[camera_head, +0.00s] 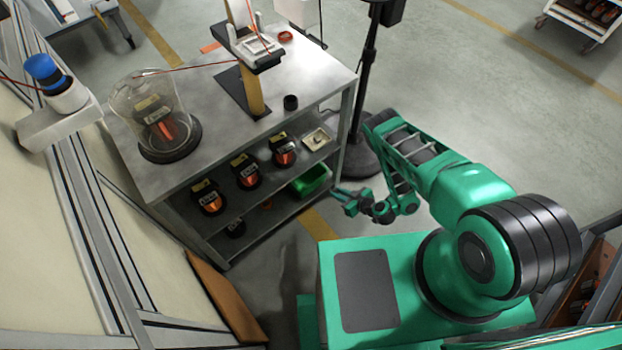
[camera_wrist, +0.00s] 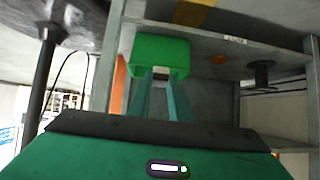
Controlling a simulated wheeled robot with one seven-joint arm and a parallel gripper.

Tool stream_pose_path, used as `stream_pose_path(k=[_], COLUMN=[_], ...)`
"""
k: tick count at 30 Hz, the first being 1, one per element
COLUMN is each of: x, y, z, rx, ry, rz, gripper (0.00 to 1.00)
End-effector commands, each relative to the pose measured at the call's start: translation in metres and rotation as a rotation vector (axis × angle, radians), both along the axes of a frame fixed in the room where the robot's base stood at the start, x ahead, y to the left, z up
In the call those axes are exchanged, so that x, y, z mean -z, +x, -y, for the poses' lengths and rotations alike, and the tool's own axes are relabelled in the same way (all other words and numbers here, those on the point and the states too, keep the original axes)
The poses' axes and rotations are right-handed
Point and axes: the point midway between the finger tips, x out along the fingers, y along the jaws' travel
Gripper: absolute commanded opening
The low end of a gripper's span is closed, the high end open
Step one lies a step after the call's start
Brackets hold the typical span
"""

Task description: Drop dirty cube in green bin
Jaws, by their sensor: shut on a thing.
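The green bin (camera_head: 312,180) sits at the right end of the workbench's lower shelf. The cube's details are too small to tell, and the bin's inside is hidden in the wrist view.
The workbench (camera_head: 215,110) has a glass dome (camera_head: 148,95) and a winding stand on top. Several armatures (camera_head: 247,170) and a small tray (camera_head: 317,138) stand on the middle shelf. A black pole base (camera_head: 362,160) is close behind my arm. The shelf post is close to the bin.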

Motion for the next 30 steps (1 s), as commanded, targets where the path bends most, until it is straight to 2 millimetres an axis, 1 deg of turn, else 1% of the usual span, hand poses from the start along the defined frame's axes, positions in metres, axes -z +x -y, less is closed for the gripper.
stream_pose_path(k=[1,8,13,26,27,30], x=[0.0,-0.002,-0.003,-0.003,0.007,0.024], y=[0.004,0.021,0.042,0.104,0.103,0.107], z=[-0.005,-0.018,-0.032,-0.08,-0.08,-0.083], rx=[-0.006,-0.004,0.0,0.002,0.003,0.003], ry=[-0.002,0.002,0.003,0.004,0.002,0.003], rz=[0.002,0.006,0.006,0.006,0.002,0.003], gripper=[0.0,0.0,0.0,0.0,0.0,0.0])
